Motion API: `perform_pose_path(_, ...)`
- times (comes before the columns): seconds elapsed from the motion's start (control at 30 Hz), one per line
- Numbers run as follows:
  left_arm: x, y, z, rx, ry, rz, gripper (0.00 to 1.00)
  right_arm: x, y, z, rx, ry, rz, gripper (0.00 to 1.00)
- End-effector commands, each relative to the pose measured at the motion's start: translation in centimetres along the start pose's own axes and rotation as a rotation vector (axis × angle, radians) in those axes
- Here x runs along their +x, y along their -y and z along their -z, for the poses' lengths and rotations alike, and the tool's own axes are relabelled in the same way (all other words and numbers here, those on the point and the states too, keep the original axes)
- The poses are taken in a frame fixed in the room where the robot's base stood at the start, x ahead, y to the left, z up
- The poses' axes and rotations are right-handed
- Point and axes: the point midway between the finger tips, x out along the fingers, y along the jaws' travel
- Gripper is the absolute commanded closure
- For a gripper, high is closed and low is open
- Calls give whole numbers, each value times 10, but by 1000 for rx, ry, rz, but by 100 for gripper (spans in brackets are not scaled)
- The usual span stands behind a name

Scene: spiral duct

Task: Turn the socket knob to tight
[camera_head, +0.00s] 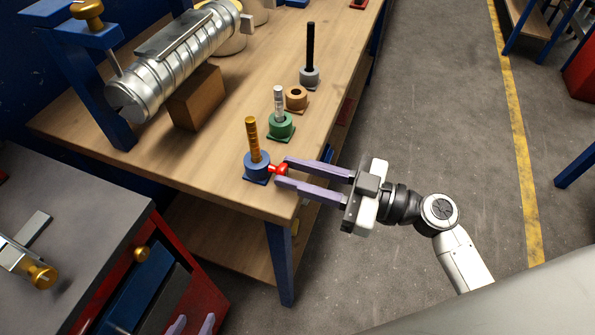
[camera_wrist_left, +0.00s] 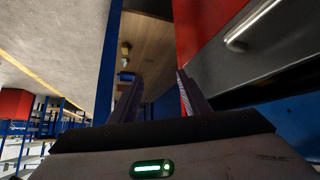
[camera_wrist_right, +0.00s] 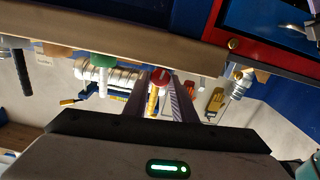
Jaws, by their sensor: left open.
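The socket knob (camera_head: 279,169) is red and sticks out sideways from a blue socket (camera_head: 257,166) at the bench's front corner. A yellow rod (camera_head: 253,138) stands upright in that socket. My right gripper (camera_head: 282,172) comes in from the right with its fingertips at the knob, one on either side. In the right wrist view the red knob (camera_wrist_right: 160,77) shows between the fingertips, with a pale mark on its face. I cannot tell whether the fingers press on it. My left gripper (camera_head: 192,325) is open and empty, only its tips showing at the bottom edge.
On the wooden bench (camera_head: 225,190) stand a green socket (camera_head: 281,126) with a white rod, an empty orange socket (camera_head: 296,98) and a grey socket (camera_head: 309,77) with a black rod. A silver spiral duct (camera_head: 180,60) lies behind. A red-blue cabinet (camera_head: 185,295) stands at left.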

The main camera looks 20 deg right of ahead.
Motion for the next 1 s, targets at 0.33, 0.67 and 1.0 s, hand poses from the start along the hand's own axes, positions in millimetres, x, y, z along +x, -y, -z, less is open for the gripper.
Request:
perform_pose_path(0.33,15,2,-14,0,-2,0,57,0,0,-4,177,0,1,98)
perform_pose_path(0.67,24,2,-23,1,-2,0,57,0,-1,-1,465,0,1,98)
perform_pose_path(1.0,24,2,-22,1,-2,0,57,0,-1,0,497,0,1,98)
